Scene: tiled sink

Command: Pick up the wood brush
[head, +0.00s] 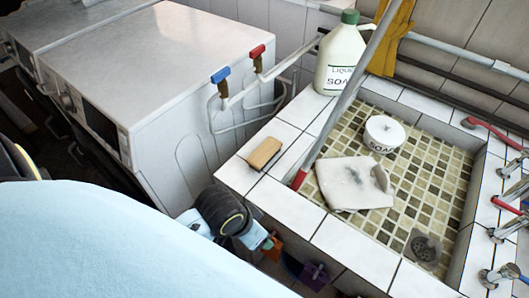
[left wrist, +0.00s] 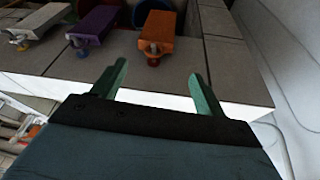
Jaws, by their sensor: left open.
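The wood brush (head: 264,153) is a small tan block lying on the white tiled rim at the sink's left corner, in the head view. My left gripper (head: 268,243) is below and in front of it, beside the sink's outer side and apart from the brush. In the left wrist view the two green fingers of my left gripper (left wrist: 154,88) stand wide apart with nothing between them. The brush is not recognisable in the left wrist view. My right gripper is not in view.
A soap bottle (head: 340,60) stands on the back rim. A grey cloth (head: 352,184) and a white soap pot (head: 384,133) are in the basin. A slanted pole (head: 340,100) stands right of the brush. Orange (left wrist: 157,32) and purple (left wrist: 98,24) objects are near my left gripper.

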